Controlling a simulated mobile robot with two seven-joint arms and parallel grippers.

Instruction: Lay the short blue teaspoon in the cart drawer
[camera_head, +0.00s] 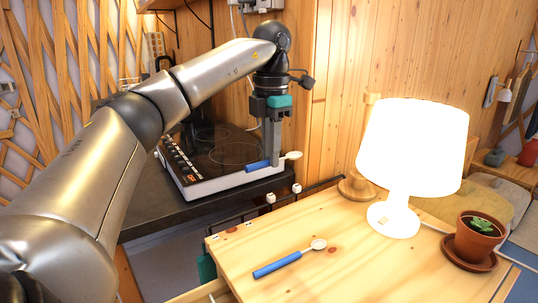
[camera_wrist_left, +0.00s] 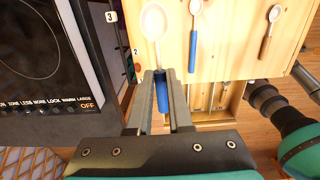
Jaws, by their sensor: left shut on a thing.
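My left gripper (camera_head: 272,160) is shut on a blue-handled spoon with a pale bowl (camera_head: 292,155), held in the air in front of the hob. In the left wrist view the gripper (camera_wrist_left: 160,120) grips the blue handle (camera_wrist_left: 162,95), with the bowl pointing away. A second blue spoon (camera_head: 277,264) lies on the wooden cart top (camera_head: 360,265); it also shows in the wrist view (camera_wrist_left: 193,45). The held spoon's handle looks the shorter. The cart drawer (camera_wrist_left: 232,103) stands open below the top's edge, with dividers inside; the head view barely shows it. My right gripper is not in view.
A brown-handled spoon (camera_wrist_left: 266,45) lies on the cart top in the wrist view. A lit white lamp (camera_head: 412,150) and a potted plant (camera_head: 474,235) stand at the right. The hob (camera_head: 215,160) sits on a dark counter at the left. The cart top's front middle is clear.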

